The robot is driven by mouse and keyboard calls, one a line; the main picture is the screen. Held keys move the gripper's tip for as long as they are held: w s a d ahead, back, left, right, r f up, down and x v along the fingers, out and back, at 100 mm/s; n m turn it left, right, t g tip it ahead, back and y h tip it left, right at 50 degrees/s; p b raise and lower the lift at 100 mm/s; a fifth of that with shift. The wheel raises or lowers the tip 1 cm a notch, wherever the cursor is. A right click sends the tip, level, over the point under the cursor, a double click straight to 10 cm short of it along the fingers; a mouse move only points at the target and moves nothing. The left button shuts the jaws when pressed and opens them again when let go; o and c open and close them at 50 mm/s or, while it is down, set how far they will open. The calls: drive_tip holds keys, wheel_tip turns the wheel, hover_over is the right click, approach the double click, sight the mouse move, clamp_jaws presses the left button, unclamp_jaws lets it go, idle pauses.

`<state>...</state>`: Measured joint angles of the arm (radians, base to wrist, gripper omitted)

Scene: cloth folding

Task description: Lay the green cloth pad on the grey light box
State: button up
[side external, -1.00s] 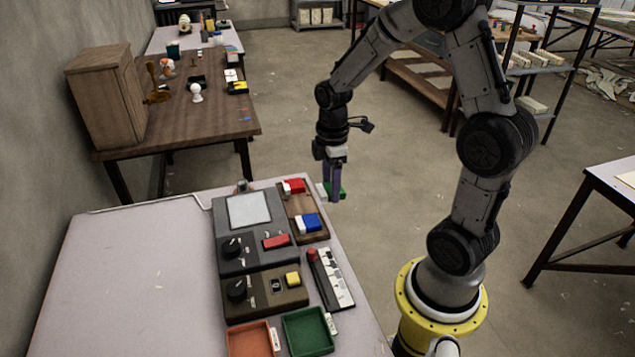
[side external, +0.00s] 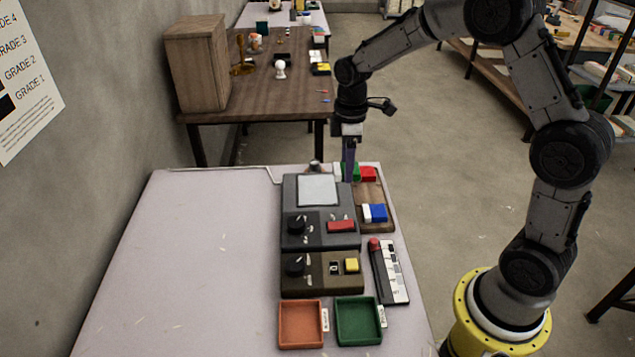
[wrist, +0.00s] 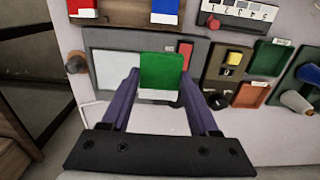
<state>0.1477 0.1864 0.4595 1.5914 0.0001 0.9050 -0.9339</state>
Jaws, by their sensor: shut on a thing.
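My gripper (side external: 348,179) is shut on the green cloth pad (side external: 356,172), which has a white band along one edge. In the wrist view the green pad (wrist: 161,70) sits between my two purple fingers (wrist: 160,88), with its white band nearer the wrist. The grey light box (side external: 345,196) lies on the table with a pale square screen (side external: 318,190), a black knob and a red button. My gripper is near the box's back right corner, right of the screen. In the wrist view the pad covers part of the box, beside the screen (wrist: 118,71). Its height above the box is unclear.
A wooden tray (side external: 371,193) with red, white and blue blocks stands right of the box. A dark box with a yellow button (side external: 324,287), an orange tray (side external: 300,340), a green tray (side external: 358,338) and a keyed strip (side external: 392,290) lie nearer. The table's left side is clear.

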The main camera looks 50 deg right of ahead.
drive_tip(key=w+f, duration=0.3)
drive_tip(key=w, duration=0.3)
hover_over(317, 189)
drive_tip(key=s, duration=0.1)
wheel_tip(317, 189, down, 4)
drive_tip(key=shift+a+f, duration=0.1)
drive_tip(key=shift+f, duration=0.1)
drive_tip(key=shift+w+f, duration=0.45)
drive_tip(key=shift+f, duration=1.65)
drive_tip(key=shift+f, duration=0.1)
drive_tip(key=o, duration=1.3)
drive_tip(key=shift+o, duration=0.2)
